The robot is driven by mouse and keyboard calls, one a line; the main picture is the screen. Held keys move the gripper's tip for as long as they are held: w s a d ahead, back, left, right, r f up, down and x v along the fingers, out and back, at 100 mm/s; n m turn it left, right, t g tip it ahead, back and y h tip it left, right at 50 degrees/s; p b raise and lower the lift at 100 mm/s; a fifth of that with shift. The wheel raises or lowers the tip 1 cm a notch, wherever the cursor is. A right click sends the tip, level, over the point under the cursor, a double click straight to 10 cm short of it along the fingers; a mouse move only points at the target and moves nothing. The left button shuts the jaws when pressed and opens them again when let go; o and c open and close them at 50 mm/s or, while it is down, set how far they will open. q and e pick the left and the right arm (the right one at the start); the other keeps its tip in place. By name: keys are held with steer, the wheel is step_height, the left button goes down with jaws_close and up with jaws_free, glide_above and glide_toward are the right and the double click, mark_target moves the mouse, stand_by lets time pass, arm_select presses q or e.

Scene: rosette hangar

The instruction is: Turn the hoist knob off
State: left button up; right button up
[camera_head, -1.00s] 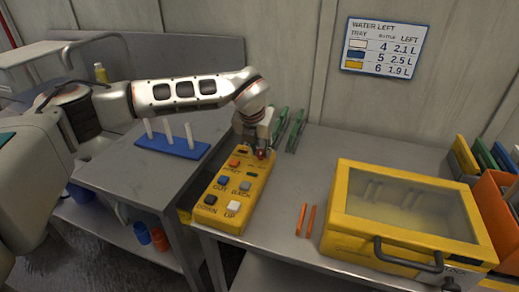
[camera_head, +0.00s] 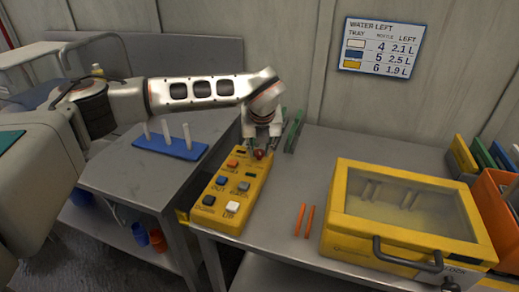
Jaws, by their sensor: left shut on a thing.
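The yellow hoist control box (camera_head: 221,209) lies on the grey table, with several coloured push buttons on its top face. The red hoist knob (camera_head: 259,154) is at the far end of the box. My left gripper (camera_head: 261,148) points down over that end and is shut on the knob, whose upper part is partly hidden by the fingers. The knob's exact pointing direction is too small to tell. My right gripper is not in view.
A yellow case with a clear lid (camera_head: 345,236) and black handle stands at right. A blue peg rack (camera_head: 172,147) stands left. An orange bin (camera_head: 493,205) is at far right.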

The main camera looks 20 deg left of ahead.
arm_select(q)
steer(key=o, duration=1.1)
steer(key=v, duration=1.2)
